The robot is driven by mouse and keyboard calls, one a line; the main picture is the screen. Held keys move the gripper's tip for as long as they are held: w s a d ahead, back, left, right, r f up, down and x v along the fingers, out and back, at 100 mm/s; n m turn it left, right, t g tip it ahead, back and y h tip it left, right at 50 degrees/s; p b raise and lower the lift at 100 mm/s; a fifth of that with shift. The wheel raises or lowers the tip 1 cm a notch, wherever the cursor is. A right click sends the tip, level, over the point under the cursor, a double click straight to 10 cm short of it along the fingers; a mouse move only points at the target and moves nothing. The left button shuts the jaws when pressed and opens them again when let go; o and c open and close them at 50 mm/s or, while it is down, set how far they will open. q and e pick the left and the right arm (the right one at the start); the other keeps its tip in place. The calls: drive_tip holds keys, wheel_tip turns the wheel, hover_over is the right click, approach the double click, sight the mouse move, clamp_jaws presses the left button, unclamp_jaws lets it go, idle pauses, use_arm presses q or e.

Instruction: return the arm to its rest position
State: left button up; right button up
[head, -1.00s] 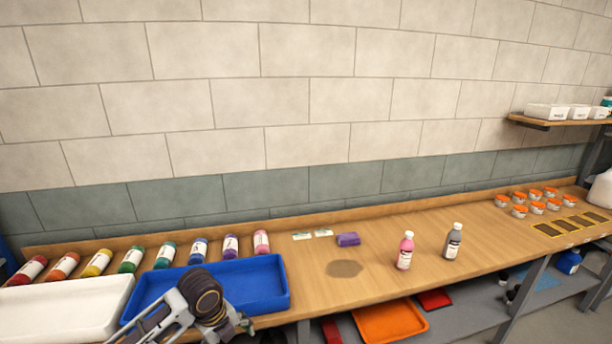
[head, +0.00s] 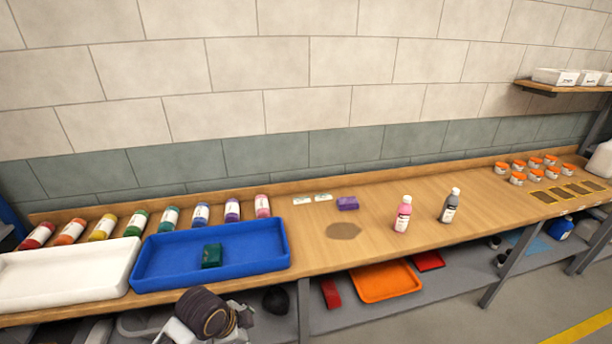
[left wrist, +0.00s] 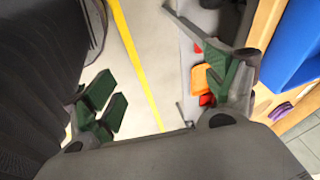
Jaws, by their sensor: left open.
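My left arm shows at the bottom of the head view, below the front edge of the workbench (head: 330,268); its fingertips are hard to make out there. In the left wrist view my left gripper (left wrist: 170,95) is open, its green-padded fingers wide apart with nothing between them. It hangs over the floor beside the bench. My right gripper is not in view.
A white tray (head: 60,297) sits left of the blue one. Several coloured bottles lie along the back. A pink bottle (head: 403,215) and a grey bottle (head: 450,206) stand mid-bench. An orange tray (head: 385,280) is on the lower shelf. Yellow-striped floor (head: 580,330) is open at right.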

use_arm(q)
drive_tip(key=s+a+f+n+y, duration=0.2)
drive_tip(key=s+a+n, duration=0.65)
drive_tip(key=n, duration=0.35)
wheel_tip(320, 180, down, 33)
drive_tip(key=s+g, duration=0.1)
drive_tip(key=s, duration=0.2)
drive_tip(key=s+a+f+g+b, duration=0.1)
drive_tip(key=s+a+f, duration=0.2)
drive_tip(key=s+f, duration=1.7)
drive_tip(key=shift+s+f, duration=0.35)
drive_tip(key=shift+s, duration=0.75)
